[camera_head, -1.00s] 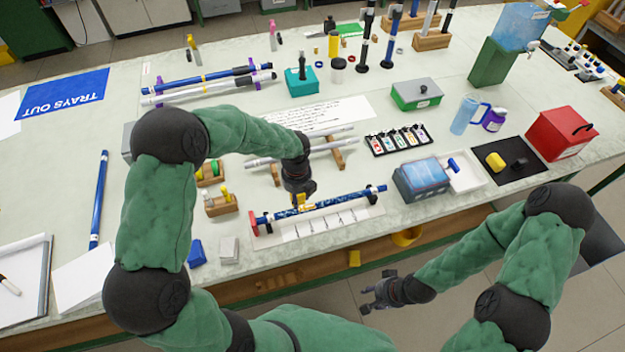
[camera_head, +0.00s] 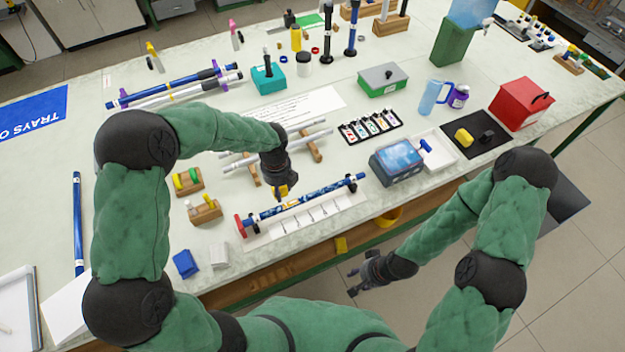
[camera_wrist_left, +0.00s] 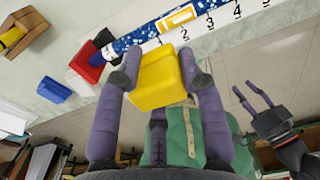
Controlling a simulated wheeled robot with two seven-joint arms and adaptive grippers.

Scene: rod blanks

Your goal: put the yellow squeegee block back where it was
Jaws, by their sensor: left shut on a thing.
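The yellow squeegee block (camera_wrist_left: 157,80) is between the fingers of my left gripper (camera_wrist_left: 158,82), which is shut on it. In the head view, the block (camera_head: 281,191) and my left gripper (camera_head: 280,190) are just above and behind the left part of a speckled blue rod (camera_head: 300,200). The rod also shows in the wrist view (camera_wrist_left: 150,33), with a yellow-framed label, apart from the block in the picture. My right gripper (camera_head: 354,279) is open and empty in front of the table edge; it also shows in the left wrist view (camera_wrist_left: 255,98).
The rod lies along a numbered white strip (camera_head: 315,216), with a red end piece (camera_head: 239,226) at its left. Wooden holders (camera_head: 205,213) and a blue block (camera_head: 185,263) stand to the left. Two grey rods lie on a wooden rack (camera_head: 313,148) behind. A black mat (camera_head: 489,152) is at right.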

